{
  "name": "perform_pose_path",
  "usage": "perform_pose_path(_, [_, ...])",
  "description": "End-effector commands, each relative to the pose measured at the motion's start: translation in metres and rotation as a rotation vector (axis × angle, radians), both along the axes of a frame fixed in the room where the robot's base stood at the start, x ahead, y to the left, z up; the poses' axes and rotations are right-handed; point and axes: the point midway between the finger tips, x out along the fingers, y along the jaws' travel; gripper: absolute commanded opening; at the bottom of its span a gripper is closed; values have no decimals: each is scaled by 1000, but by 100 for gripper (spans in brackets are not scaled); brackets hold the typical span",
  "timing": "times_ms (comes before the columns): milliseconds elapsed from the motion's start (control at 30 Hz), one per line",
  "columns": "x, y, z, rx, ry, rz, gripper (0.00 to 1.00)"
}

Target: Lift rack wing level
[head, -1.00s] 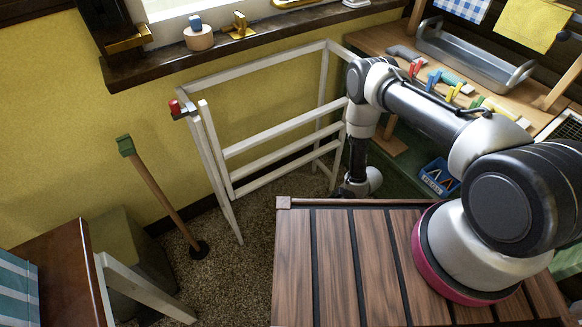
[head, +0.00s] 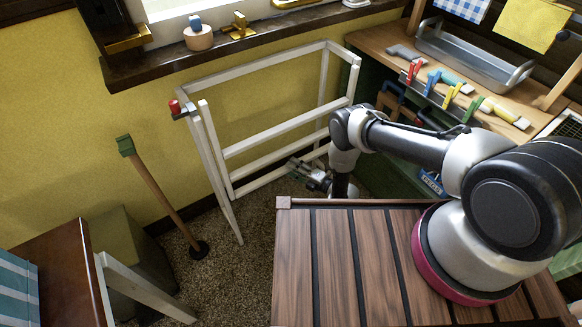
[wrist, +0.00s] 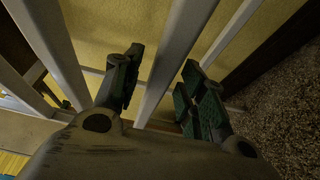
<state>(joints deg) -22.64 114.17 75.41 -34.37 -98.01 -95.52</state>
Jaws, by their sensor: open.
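The white wooden rack (head: 255,68) stands against the yellow wall in the head view, with several slanting rails hanging low on its front side. I take these rails as the rack wing (head: 270,134), but cannot tell exactly where wing and frame meet. My gripper (head: 308,172) is low at the right end of the lower rails. In the wrist view my gripper (wrist: 160,82) is open, and a pale bar (wrist: 178,55) of the rack runs between its dark fingers. Whether a finger touches the bar is unclear.
A red-topped piece (head: 175,107) sits at the rack's left post. A green-topped wooden pole (head: 160,190) leans to the left. The slatted wooden top (head: 335,260) fills the front. A workbench (head: 375,42) with tools and a metal tray (head: 470,55) stands at right.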

Motion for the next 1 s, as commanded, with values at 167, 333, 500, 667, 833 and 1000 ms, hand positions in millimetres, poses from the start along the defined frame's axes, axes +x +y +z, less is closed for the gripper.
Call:
perform_pose_path(167, [8,12,0,0,1,0,41])
perform_pose_path(333, [9,14,0,0,2,-1,41])
perform_pose_path(500, [9,13,0,0,2,-1,28])
perform_pose_path(667, [9,13,0,1,3,-1,0])
perform_pose_path(833, [9,13,0,0,4,-2,0])
perform_pose_path(1000, [8,12,0,-8,15,-2,0])
